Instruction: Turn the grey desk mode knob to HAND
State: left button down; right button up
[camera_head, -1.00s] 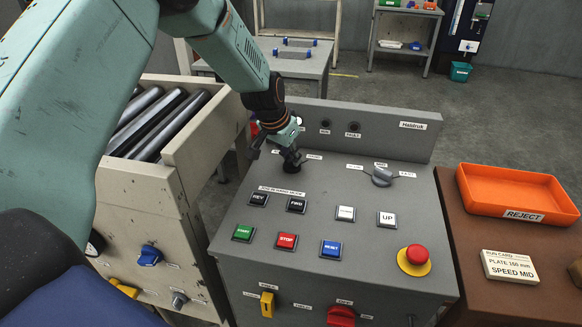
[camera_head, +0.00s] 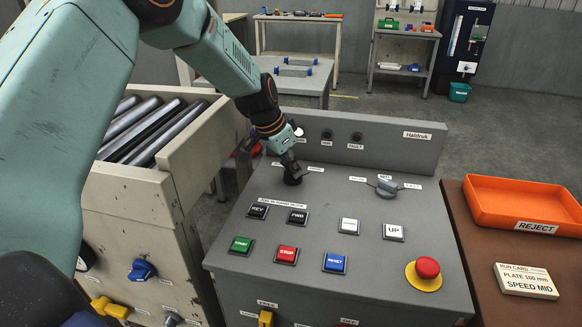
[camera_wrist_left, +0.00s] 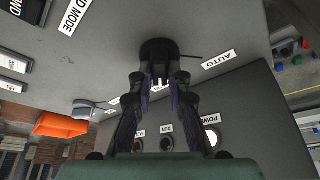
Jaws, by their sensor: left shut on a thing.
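The mode knob (camera_head: 292,180) is on the left of the desk's sloped top and looks dark, mostly covered by my gripper. My left gripper (camera_head: 291,172) comes down on it from above and is shut on it. In the left wrist view the knob's dark round base (camera_wrist_left: 166,48) lies between and beyond the fingers (camera_wrist_left: 161,82). An AUTO label (camera_wrist_left: 218,60) shows beside the knob there. Another small label is partly hidden behind a finger, so I cannot read it. My right gripper is not in view.
The desk top holds a second grey knob (camera_head: 387,188), several push buttons such as the red one (camera_head: 286,256), and a red emergency stop (camera_head: 427,268). A raised lamp panel (camera_head: 380,145) stands behind. A roller conveyor (camera_head: 150,130) is left, an orange REJECT tray (camera_head: 520,203) right.

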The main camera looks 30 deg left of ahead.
pick_arm(q)
jog(key=shift+w+r, duration=0.1)
jog(key=c, duration=1.3)
grip_release()
jog(key=v, duration=1.2)
